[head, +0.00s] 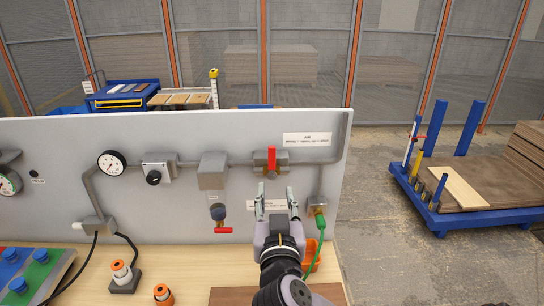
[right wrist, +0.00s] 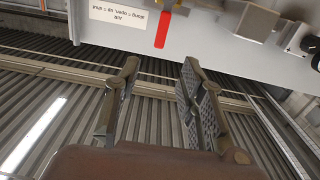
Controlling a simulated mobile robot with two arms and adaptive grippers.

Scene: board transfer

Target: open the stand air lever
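The air lever (head: 271,158) is a red handle on a valve in the pipe along the grey panel. It stands upright, across the pipe. A label (head: 307,139) beside it reads along = open, up = shut. My right gripper (head: 276,196) is open and empty, below the lever in the head view, fingers pointing up. In the right wrist view, which looks upside down, the red lever (right wrist: 162,28) shows beyond the open fingers (right wrist: 160,68), apart from them. My left gripper is not in view.
The panel (head: 235,130) also carries a gauge (head: 111,163), a regulator (head: 154,174) and a small red handle (head: 223,230) under a bowl. A green hose (head: 320,235) hangs right of my gripper. Orange-topped parts (head: 121,271) stand on the wooden bench.

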